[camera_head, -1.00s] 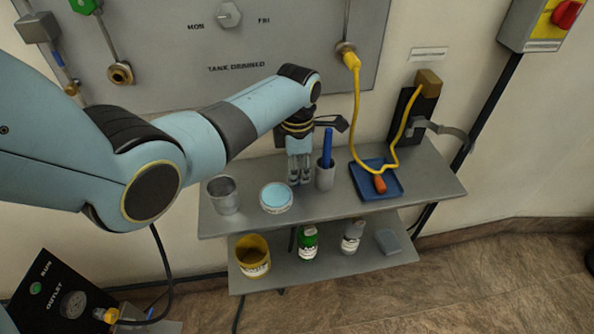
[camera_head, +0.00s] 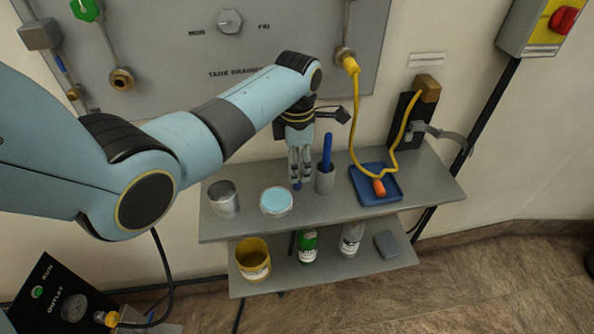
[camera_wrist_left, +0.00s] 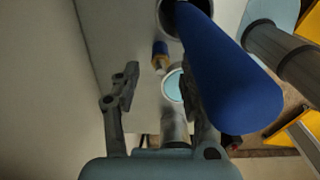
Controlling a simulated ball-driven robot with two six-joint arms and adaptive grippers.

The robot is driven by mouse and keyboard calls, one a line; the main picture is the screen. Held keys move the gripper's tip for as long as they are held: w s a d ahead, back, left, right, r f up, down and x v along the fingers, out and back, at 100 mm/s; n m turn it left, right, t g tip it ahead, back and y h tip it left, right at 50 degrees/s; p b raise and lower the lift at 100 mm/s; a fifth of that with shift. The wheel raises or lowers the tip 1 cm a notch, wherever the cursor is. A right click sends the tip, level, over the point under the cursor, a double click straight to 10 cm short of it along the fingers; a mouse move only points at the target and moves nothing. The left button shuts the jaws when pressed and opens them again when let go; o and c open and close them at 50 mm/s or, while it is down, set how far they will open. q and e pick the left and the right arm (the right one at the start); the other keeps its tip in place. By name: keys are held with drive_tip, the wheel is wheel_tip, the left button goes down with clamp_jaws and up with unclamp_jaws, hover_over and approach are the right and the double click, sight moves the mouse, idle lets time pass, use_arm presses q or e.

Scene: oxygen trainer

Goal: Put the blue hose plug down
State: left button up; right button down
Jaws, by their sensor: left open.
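The blue hose plug (camera_head: 297,187) sits on the upper shelf, just below my left gripper (camera_head: 300,177). It is small in the head view, partly hidden by the fingers. The left wrist view shows the plug (camera_wrist_left: 160,48) as a small blue piece with a yellowish band, apart from both fingers. My left gripper (camera_wrist_left: 160,88) is open and empty, pointing down above the shelf. Its right finger is partly hidden in the wrist view by a large blue rod. My right gripper is in neither view.
The blue rod (camera_head: 327,150) stands in a grey cup (camera_head: 325,182) close right of the gripper. A light-blue-topped tin (camera_head: 276,201) and metal cup (camera_head: 223,199) stand left. A blue tray (camera_head: 378,198) with an orange-ended yellow hose (camera_head: 357,120) lies right. The shelf's (camera_head: 330,211) front edge is bare.

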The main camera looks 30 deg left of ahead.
use_arm(q)
wheel_tip(320, 180, up, 4)
drive_tip(key=shift+r, duration=0.1)
idle(0.5)
